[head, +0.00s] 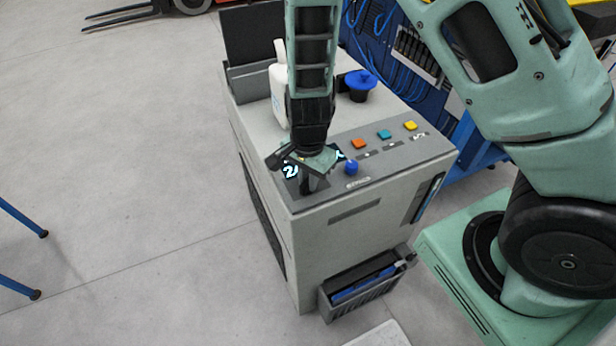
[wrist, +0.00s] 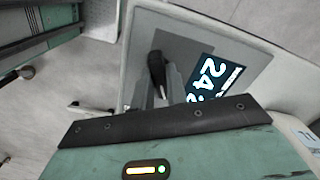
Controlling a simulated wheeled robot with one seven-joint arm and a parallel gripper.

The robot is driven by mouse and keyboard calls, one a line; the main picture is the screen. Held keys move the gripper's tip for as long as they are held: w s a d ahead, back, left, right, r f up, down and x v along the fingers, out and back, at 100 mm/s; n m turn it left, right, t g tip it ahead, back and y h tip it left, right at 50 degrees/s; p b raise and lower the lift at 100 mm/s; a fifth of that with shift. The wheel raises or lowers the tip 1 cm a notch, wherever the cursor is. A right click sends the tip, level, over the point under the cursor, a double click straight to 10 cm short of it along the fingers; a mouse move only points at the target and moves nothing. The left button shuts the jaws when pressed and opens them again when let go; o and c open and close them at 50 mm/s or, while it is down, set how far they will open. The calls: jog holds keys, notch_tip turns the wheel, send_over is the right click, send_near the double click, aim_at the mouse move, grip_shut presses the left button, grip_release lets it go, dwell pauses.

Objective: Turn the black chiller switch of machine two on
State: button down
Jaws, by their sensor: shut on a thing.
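The black chiller switch (wrist: 157,72) stands up from a dark plate on the machine's top panel in the wrist view. A lit display (wrist: 213,80) reading "24" and a further, partly covered part is beside it. My gripper (wrist: 164,88) is shut on the switch, its grey fingers around the lower part. In the head view my gripper (head: 308,184) reaches down to the near left corner of the grey machine (head: 335,235) and hides the switch. The display (head: 290,170) is partly covered there too. No machine number is legible.
Right of my gripper are a blue knob (head: 351,168) and orange (head: 358,144), teal (head: 384,134) and yellow (head: 411,125) buttons. Behind stand a white bottle (head: 279,90) and a blue-topped black container (head: 360,88). A dark bin (head: 365,290) hangs on the front. Left floor is mostly clear.

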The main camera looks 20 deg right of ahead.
jog(key=c, duration=1.4)
grip_release()
notch_tip(320, 180, up, 18)
jog(key=p, duration=0.1)
jog(key=shift+f, duration=0.25)
jog(key=s+a+n+b, duration=0.2)
jog(key=s+a+n, duration=0.1)
jog(key=s+n, duration=0.6)
jog(key=s+a+n+b, duration=0.3)
jog(key=s+n, duration=0.7)
jog(key=shift+a+r+n+y, duration=0.15)
jog(key=shift+n+y, duration=0.15)
jog(key=shift+n, duration=0.1)
